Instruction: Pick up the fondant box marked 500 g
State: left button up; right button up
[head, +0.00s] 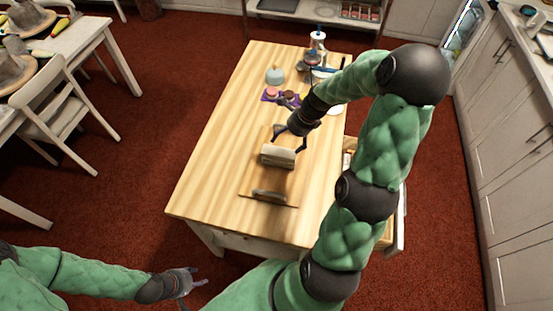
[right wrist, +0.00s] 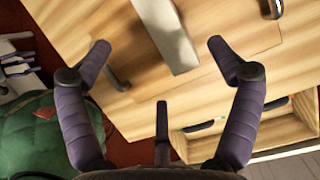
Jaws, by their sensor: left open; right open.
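A pale, box-like block (head: 278,156) stands on a wooden board (head: 254,180) on the table, and it also shows in the right wrist view (right wrist: 166,36). No 500 g marking is readable on it, so I cannot tell whether it is the fondant box. My right gripper (head: 290,141) is open just behind the block in the head view. In the right wrist view the open fingers (right wrist: 158,48) spread either side of the block's near end, with no visible contact. My left gripper (head: 192,283) is open and empty, low at the left, away from the table.
The wooden table (head: 215,165) is clear on its left side. An open drawer (right wrist: 250,125) juts from the table's right side.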

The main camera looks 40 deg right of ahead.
aim_at(276, 157)
notch_tip(276, 157, down, 3)
jog(key=shift+f+b, duration=0.1)
jog(key=shift+b, duration=1.05)
jog(key=shift+w+f, duration=0.1)
jog(key=shift+f, duration=0.1)
jog(key=b+x, duration=0.1)
jog(key=x, duration=0.4)
jog(key=shift+b, duration=0.3)
jog(key=b+x, duration=0.1)
jog(key=x, duration=0.1)
jog(key=b+x, duration=0.1)
jog(key=x, duration=0.2)
jog(key=shift+a, duration=0.25)
jog(key=shift+f, duration=0.25)
jog(key=c, duration=1.8)
jog(key=shift+o, duration=0.2)
jog(key=shift+r, duration=0.2)
